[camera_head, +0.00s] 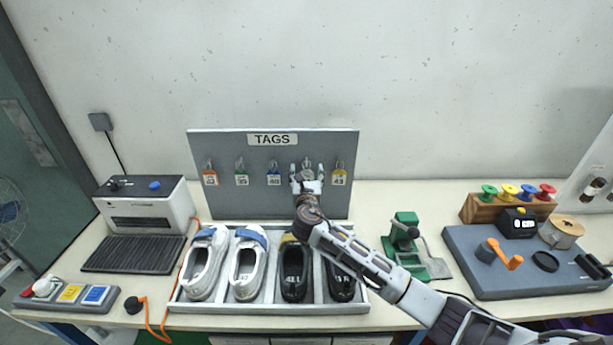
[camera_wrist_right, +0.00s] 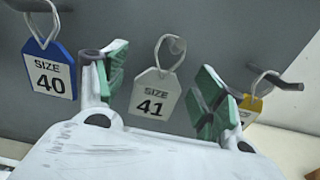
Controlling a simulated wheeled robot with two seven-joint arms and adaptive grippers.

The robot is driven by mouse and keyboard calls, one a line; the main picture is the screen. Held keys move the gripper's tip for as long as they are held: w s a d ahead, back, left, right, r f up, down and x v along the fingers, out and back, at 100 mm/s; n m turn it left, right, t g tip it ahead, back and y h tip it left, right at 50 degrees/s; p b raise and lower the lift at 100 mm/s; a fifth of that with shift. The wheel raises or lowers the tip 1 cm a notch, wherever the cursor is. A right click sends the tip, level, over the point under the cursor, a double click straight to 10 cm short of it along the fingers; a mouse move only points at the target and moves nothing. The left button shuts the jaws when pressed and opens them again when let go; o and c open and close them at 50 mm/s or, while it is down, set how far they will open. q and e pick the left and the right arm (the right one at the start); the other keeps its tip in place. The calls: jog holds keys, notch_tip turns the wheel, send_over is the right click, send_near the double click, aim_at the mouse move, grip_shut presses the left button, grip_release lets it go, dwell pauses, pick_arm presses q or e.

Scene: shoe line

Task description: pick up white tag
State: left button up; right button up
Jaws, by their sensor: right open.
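The white tag (camera_wrist_right: 146,101), marked SIZE 41, hangs by its loop in front of the grey TAGS board (camera_head: 225,145). My right gripper (camera_head: 307,172) is open at the board and mostly covers this tag in the head view. In the right wrist view, the green-padded fingers of the right gripper (camera_wrist_right: 160,82) stand on either side of the white tag, with gaps at both sides. The blue tag (camera_wrist_right: 48,82), marked 40, hangs to the left. The yellow tag (camera_wrist_right: 250,106) hangs to the right, partly behind a finger. My left gripper is not in view.
A tray (camera_head: 265,308) of white and black shoes stands below the board, under my right arm. A printer (camera_head: 145,205) is at left. A green device (camera_head: 405,235) stands at right.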

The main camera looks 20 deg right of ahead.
jog(key=shift+w+d, duration=0.1)
jog(key=shift+w, duration=0.2)
jog(key=c, duration=0.9)
